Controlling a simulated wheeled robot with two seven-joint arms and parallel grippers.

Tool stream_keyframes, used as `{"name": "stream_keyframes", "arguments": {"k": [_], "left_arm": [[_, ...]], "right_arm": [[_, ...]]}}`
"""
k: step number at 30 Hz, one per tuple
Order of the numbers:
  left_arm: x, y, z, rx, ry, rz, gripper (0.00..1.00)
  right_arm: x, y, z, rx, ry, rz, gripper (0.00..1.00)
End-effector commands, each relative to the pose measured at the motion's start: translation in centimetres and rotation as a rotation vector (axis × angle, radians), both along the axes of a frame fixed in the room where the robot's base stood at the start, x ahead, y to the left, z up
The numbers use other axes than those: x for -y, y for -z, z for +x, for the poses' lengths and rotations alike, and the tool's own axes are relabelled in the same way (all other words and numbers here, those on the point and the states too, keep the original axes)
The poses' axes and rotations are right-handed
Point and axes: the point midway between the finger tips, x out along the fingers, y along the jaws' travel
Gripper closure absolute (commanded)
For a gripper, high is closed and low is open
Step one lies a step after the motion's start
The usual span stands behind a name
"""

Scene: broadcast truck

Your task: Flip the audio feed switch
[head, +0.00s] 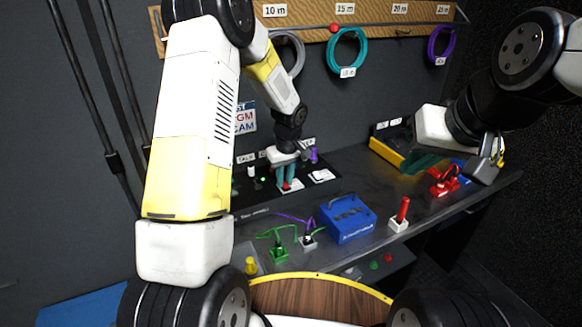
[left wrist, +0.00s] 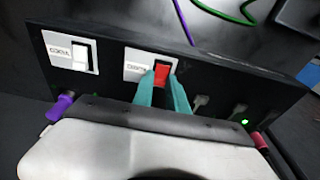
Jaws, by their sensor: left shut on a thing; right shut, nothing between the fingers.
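A red rocker switch (left wrist: 162,73) sits on a white plate (left wrist: 136,66) on the black panel; its label is too small and turned to read. My left gripper (left wrist: 162,90) has its teal fingertips at the red switch, one on each side, shut on it. In the head view my left gripper (head: 287,176) reaches down to the panel, and a bit of the red switch (head: 287,187) shows below the fingers. A second, white rocker switch (left wrist: 80,56) stands beside it on its own plate. My right gripper (head: 422,162) is shut and empty above the right side of the desk.
A blue box (head: 347,220), a red-handled lever on a white base (head: 402,213), green (head: 278,250) and purple cables, and a red connector (head: 442,182) lie on the desk. Coiled cables (head: 346,50) hang on the back wall. A round wooden top (head: 315,299) is in front.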

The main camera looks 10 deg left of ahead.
Motion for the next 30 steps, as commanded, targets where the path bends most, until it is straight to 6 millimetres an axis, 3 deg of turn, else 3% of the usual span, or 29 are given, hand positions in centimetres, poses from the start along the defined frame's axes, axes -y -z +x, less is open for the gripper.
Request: {"name": "stream_keyframes", "arguments": {"k": [12, 24, 25, 27, 28, 30], "left_arm": [[0.33, 0.02, -0.45, 0.142, 0.003, 0.095, 1.00], [0.28, -0.06, -0.43, 0.156, 0.000, 0.101, 1.00], [0.27, -0.06, -0.42, 0.156, 0.000, 0.101, 0.80], [0.27, -0.06, -0.42, 0.156, 0.000, 0.101, 0.66], [0.28, -0.06, -0.43, 0.156, 0.000, 0.101, 0.60], [0.29, -0.06, -0.43, 0.155, 0.000, 0.101, 0.60]], "right_arm": [[0.00, 0.00, 0.00, 0.000, 0.000, 0.000, 1.00], [0.00, 0.00, 0.00, 0.000, 0.000, 0.000, 1.00], [0.00, 0.01, 0.01, 0.000, 0.000, 0.000, 1.00], [0.00, 0.01, 0.01, 0.000, 0.000, 0.000, 1.00], [0.00, 0.00, 0.00, 0.000, 0.000, 0.000, 1.00], [0.00, 0.00, 0.00, 0.000, 0.000, 0.000, 1.00]]}}
